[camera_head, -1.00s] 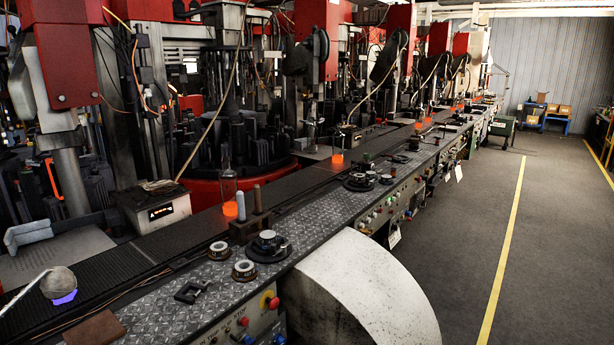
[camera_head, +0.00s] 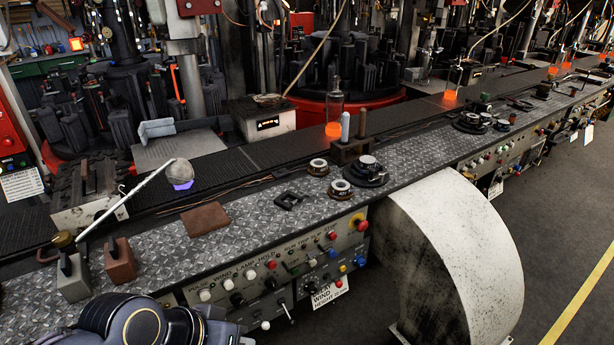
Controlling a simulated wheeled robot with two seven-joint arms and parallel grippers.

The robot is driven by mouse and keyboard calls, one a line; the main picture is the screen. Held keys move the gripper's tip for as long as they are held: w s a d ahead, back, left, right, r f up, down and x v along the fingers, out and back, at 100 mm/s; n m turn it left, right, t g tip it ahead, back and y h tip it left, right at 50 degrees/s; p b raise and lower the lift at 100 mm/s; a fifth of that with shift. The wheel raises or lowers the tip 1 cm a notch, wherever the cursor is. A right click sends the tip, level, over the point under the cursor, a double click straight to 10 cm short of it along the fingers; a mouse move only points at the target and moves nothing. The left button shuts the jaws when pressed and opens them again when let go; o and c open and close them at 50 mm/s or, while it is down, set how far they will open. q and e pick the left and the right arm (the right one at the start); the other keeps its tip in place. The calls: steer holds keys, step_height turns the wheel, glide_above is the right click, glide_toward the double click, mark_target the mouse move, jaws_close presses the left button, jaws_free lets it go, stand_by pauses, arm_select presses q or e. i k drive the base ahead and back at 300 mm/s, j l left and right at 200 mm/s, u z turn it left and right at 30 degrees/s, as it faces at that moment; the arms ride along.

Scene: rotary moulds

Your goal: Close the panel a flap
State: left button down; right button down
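A grey control panel (camera_head: 240,276) with coloured knobs, buttons and small levers runs along the front of the bench. Its left end is partly hidden by my dark arm link at the bottom left. No flap can be clearly made out on it, so I cannot tell which part is panel a's flap or whether it stands open. Neither of my grippers shows; only the rounded arm joint with a gold ring is in view.
A large white curved cover (camera_head: 455,255) bulges out right of the panel. The patterned bench top (camera_head: 240,232) holds a brown plate (camera_head: 205,219), round black parts (camera_head: 365,170) and metal blocks (camera_head: 119,262). Grey floor (camera_head: 565,235) is clear at the right.

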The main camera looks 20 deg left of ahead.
mark_target(313, 255)
steer(key=i+j+u, duration=0.25)
steer(key=i+j, duration=0.4)
steer(key=l+u, duration=0.1)
steer(key=u, duration=0.35)
steer(key=l+u, duration=0.1)
steer(key=u, duration=0.8)
steer(key=k+l, duration=0.05)
